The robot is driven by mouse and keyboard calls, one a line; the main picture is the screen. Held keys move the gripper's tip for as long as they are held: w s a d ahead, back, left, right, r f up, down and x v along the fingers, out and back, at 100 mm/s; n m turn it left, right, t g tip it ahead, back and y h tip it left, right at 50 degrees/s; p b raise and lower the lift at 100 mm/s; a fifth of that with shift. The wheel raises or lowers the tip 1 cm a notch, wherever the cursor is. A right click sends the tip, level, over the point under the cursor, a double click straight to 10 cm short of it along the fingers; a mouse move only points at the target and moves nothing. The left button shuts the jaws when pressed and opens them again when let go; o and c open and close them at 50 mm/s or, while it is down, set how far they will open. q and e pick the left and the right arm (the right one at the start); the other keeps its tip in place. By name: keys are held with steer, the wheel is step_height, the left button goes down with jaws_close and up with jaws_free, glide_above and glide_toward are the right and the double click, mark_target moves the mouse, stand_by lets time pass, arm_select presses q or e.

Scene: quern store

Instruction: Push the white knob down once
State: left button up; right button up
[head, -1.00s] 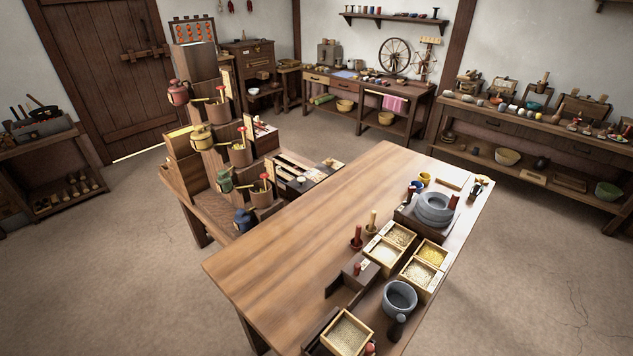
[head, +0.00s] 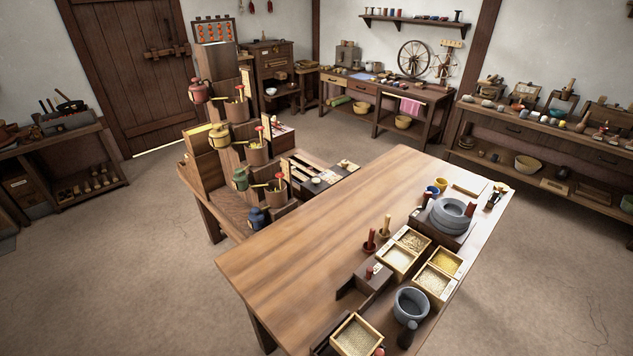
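I cannot make out the white knob for certain. A small pale spot (head: 316,181) shows on a dark box beside the stepped wooden stand, but it is too small to tell what it is. The stepped stand (head: 228,205) holds several coloured jugs and brown pots with red-topped sticks. Neither of my grippers is in view.
A long wooden table (head: 300,255) fills the middle, its left part bare. On its right are a stone quern (head: 449,216), grain boxes (head: 399,257) and a grey mortar (head: 411,305). Shelves (head: 62,165) line the left wall. Floor is open at lower left (head: 120,270).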

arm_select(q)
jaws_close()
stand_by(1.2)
